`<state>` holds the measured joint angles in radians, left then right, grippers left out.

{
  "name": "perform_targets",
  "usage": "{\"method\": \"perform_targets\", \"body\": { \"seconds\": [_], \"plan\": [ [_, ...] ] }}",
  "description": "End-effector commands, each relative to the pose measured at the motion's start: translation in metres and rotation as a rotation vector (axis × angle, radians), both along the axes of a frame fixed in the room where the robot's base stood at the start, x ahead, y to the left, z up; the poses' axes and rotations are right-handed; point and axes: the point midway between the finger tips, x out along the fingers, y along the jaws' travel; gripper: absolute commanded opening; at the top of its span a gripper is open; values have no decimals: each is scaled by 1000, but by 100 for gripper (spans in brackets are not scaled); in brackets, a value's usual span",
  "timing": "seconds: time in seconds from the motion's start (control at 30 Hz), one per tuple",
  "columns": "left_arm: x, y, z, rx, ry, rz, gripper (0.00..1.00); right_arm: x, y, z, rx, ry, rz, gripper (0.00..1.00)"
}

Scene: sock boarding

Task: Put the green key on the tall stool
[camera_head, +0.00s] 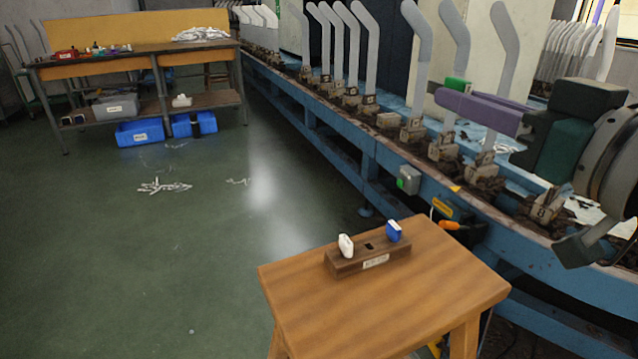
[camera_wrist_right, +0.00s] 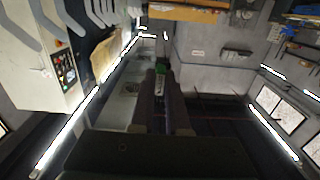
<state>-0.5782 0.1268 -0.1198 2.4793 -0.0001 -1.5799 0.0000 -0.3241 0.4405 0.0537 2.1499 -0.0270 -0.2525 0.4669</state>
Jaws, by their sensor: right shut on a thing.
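The green key (camera_head: 456,84) is held at the tips of my right gripper (camera_head: 448,96), whose purple fingers are shut on it. In the right wrist view the green key (camera_wrist_right: 161,68) shows at the far end of the dark fingers (camera_wrist_right: 161,88), with a pale part between them. The gripper is in the air in front of the machine, up and right of the wooden stool (camera_head: 400,303). On the stool stands a brown block (camera_head: 342,266) with a white key (camera_head: 346,245), a blue key (camera_head: 393,231) and an empty dark slot between them. My left gripper is not in view.
The blue sock machine (camera_head: 385,158) with several upright grey forms (camera_head: 420,60) runs behind the stool and under my right arm. A workbench (camera_head: 125,48) with blue bins (camera_head: 140,131) stands back left. The stool's front top is bare. Green floor lies open at left.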

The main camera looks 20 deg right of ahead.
Motion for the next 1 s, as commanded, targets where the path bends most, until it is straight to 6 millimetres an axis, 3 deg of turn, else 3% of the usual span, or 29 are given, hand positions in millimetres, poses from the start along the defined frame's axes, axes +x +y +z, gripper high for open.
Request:
{"method": "perform_targets", "body": {
  "seconds": [0.03, 0.1, 0.47, 0.8, 1.0],
  "plan": [
    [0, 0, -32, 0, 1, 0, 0, 1, 1, -40, 7, 1, -7, 0],
    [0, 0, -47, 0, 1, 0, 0, 2, 3, -63, 3, -1, -9, 0],
    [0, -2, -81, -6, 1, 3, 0, 3, 8, -128, -4, 0, -8, 0],
    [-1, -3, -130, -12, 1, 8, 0, 3, 8, -227, -5, 0, -8, 0],
    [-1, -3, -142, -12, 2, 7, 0, 3, 8, -252, -7, -4, -7, 0]
  ]
}}
